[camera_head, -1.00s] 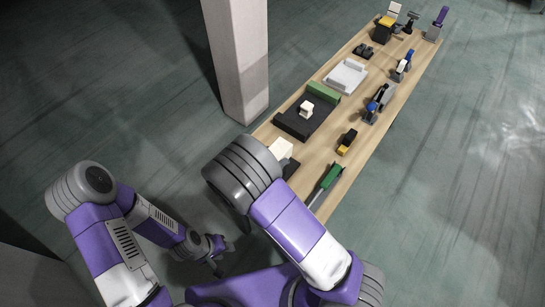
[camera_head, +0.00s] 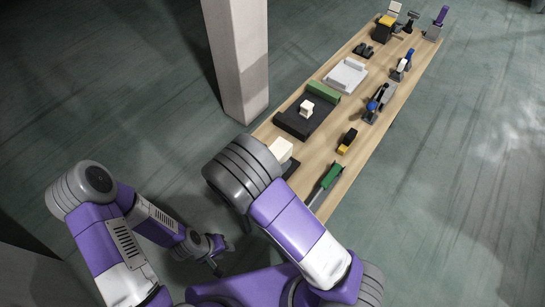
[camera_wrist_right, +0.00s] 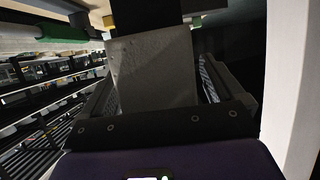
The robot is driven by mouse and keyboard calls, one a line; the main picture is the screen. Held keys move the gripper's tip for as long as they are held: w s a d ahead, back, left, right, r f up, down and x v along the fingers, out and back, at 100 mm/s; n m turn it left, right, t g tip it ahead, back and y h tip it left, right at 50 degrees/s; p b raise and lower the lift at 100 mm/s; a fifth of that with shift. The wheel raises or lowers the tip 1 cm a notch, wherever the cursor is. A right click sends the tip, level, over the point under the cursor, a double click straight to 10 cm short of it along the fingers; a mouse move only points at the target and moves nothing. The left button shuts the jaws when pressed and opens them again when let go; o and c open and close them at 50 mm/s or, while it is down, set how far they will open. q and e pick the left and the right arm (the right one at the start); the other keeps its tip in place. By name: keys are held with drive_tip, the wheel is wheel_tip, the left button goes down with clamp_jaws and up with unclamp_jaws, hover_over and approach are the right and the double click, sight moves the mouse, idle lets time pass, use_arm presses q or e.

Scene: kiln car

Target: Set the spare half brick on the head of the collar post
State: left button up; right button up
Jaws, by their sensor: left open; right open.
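In the head view, a cream block (camera_head: 281,150) stands at the near end of the bench, beside my right arm. A smaller cream block (camera_head: 306,107) sits on a black tray. I cannot tell which is the spare half brick, and I cannot make out the collar post for certain. My left gripper (camera_head: 216,256) hangs open and empty, left of the bench. My right gripper is hidden behind its arm in the head view. In the right wrist view my right gripper (camera_wrist_right: 160,88) is open, with a grey speckled block (camera_wrist_right: 153,68) showing between its fingers; contact is unclear.
The long wooden bench (camera_head: 322,150) carries the black tray (camera_head: 292,124), a white tray (camera_head: 345,76), a green-handled tool (camera_head: 331,175), a black-and-yellow item (camera_head: 347,141) and blue-topped clamps. A pale square pillar (camera_head: 238,60) stands close to its left side.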

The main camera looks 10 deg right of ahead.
drive_tip(key=p+v, duration=0.4)
drive_tip(key=v, duration=0.4)
idle(1.5)
drive_tip(key=shift+r, duration=0.1)
wheel_tip(320, 180, up, 10)
drive_tip(key=p, duration=0.1)
drive_tip(key=shift+p, duration=0.4)
drive_tip(key=shift+r, duration=0.1)
idle(0.4)
